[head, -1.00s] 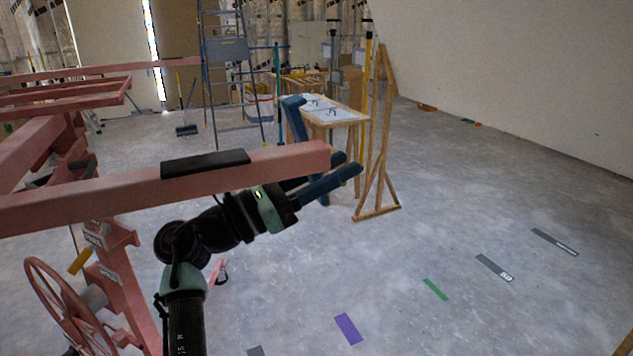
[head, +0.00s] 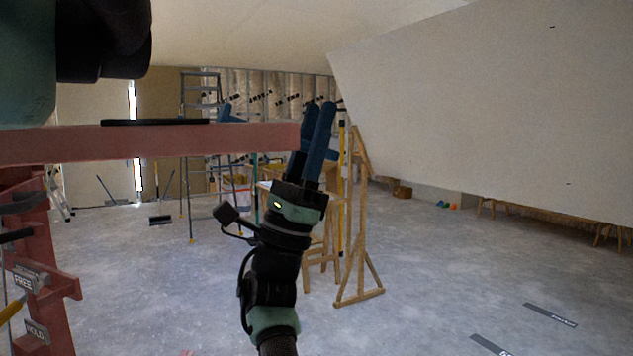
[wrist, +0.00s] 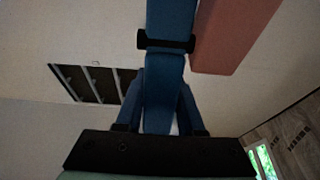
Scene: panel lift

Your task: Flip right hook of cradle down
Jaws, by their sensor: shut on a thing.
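The cradle's pink-red beam (head: 150,143) crosses the left of the head view, with a black pad (head: 155,122) on top. My gripper (head: 323,122) points upward at the beam's right end, its blue fingers rising past the beam's top. In the wrist view, a blue hook (wrist: 164,75) with a black cross pin (wrist: 166,42) runs down between my fingers, beside the beam (wrist: 232,30). My gripper (wrist: 160,105) is shut on this hook. Its held end is partly hidden by the fingers. A small blue piece (head: 230,114) shows above the beam, apart from my fingers.
A wooden A-frame stand (head: 357,225) is just right of my arm. A stepladder (head: 200,150) stands behind the beam.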

